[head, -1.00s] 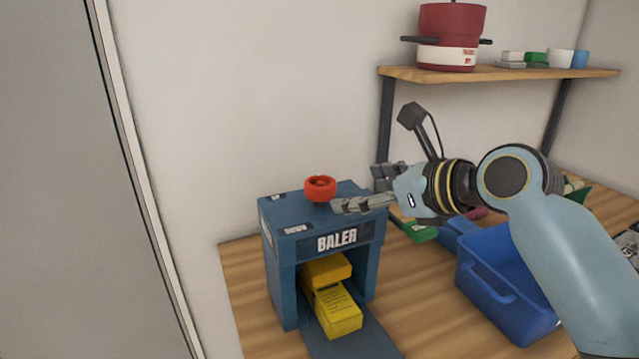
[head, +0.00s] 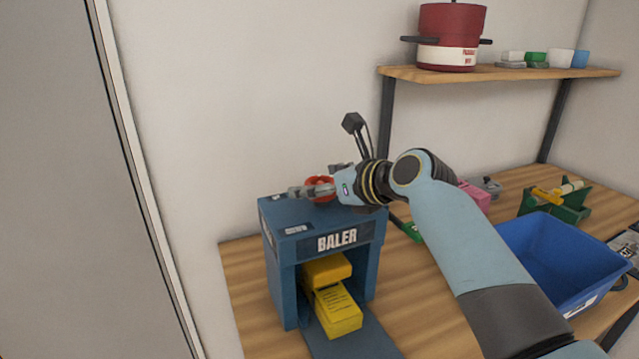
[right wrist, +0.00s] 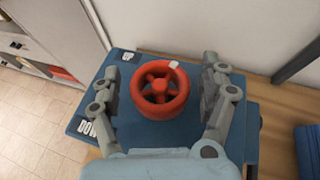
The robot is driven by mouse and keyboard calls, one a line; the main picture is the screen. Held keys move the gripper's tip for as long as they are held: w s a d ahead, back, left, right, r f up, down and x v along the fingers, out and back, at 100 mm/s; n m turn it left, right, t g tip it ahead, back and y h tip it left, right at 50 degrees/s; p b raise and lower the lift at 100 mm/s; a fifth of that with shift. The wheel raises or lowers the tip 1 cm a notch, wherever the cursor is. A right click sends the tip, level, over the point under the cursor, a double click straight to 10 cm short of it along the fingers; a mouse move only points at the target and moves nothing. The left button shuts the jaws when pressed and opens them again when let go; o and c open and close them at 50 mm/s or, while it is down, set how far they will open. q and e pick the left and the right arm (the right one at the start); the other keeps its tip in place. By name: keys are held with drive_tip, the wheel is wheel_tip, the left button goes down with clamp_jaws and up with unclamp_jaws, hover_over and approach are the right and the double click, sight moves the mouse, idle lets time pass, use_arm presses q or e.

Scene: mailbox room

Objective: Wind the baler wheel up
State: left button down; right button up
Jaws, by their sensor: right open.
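The blue baler (head: 281,245) stands on the wooden table, with "BALER" on its front. Its red wheel (head: 320,188) sits on top, partly hidden by my right gripper (head: 310,190) in the head view. In the right wrist view the red spoked wheel (right wrist: 160,90) lies between the two open fingers of my right gripper (right wrist: 163,75), with a gap on each side. A small pale mark shows on its rim. Labels "UP" (right wrist: 127,56) and "DOWN" (right wrist: 90,128) are on the baler top. Yellow blocks (head: 335,304) show in the baler opening. My left gripper is not in view.
A blue bin (head: 556,258) and a green holder (head: 560,207) stand on the table at right. A shelf (head: 500,73) with a red pot (head: 447,38) is above. The wall is close behind the baler.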

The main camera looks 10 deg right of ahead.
drive_tip(key=c, duration=1.2)
drive_tip(key=n+g+y, duration=0.2)
drive_tip(key=n, duration=0.1)
drive_tip(key=shift+y, duration=0.4)
drive_tip(key=n+g+y, duration=0.2)
drive_tip(key=shift+n+g, duration=0.3)
drive_tip(key=shift+n, duration=0.1)
drive_tip(key=shift+n+g+y+b, duration=0.5)
drive_tip(key=shift+n+g+b, duration=0.2)
drive_tip(key=shift+n+g, duration=0.1)
drive_tip(key=n+g+b, duration=0.2)
drive_tip(key=n+g+y+b, duration=0.1)
drive_tip(key=g+b, duration=0.1)
drive_tip(key=shift+a+f+n+b, duration=0.1)
drive_tip(key=shift+f+n+b, duration=0.1)
drive_tip(key=shift+n+b, duration=0.2)
drive_tip(key=shift+s+r+n+g+b, duration=0.15)
drive_tip(key=shift+n+g+b, duration=0.65)
drive_tip(key=shift+g+b, duration=0.35)
